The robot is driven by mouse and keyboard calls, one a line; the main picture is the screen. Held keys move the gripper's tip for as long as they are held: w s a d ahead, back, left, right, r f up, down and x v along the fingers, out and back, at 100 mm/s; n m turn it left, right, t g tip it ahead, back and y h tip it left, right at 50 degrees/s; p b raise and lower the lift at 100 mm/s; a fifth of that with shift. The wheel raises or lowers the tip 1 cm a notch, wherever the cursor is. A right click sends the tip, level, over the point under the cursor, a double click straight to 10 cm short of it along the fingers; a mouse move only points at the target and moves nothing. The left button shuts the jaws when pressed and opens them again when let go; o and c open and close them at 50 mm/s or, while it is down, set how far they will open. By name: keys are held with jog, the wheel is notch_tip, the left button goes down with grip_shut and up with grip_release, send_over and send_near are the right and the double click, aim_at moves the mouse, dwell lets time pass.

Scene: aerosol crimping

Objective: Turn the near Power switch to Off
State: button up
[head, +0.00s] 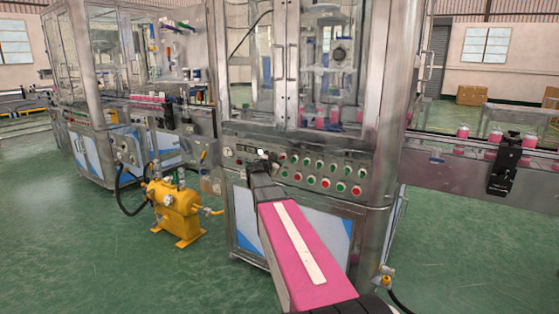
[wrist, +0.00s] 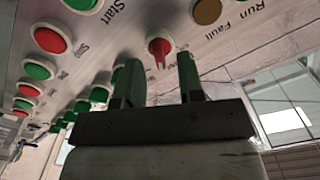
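The red rotary switch (wrist: 160,50) sits on the metal control panel in the wrist view, its narrow handle pointing toward my gripper. Small lettering beside it is too blurred to read surely. My gripper (wrist: 160,68) is open, its two green fingers apart on either side of the switch handle. The fingertips are close to the panel; I cannot tell whether they touch the switch. In the head view the control panel (head: 310,163) is on the machine's front, and my arm hides the switch and most of my gripper at its left end.
Red and green push buttons, including a green one (wrist: 83,3) by "Start" and a red one (wrist: 52,38), lie left of the switch. An amber lamp (wrist: 207,10) is to its right. A yellow pump unit (head: 175,210) stands on the floor at left.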

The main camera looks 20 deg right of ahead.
jog(key=shift+x, duration=1.15)
grip_shut()
jog(key=shift+n, duration=0.4)
jog(key=n, duration=1)
jog(key=shift+n, duration=0.7)
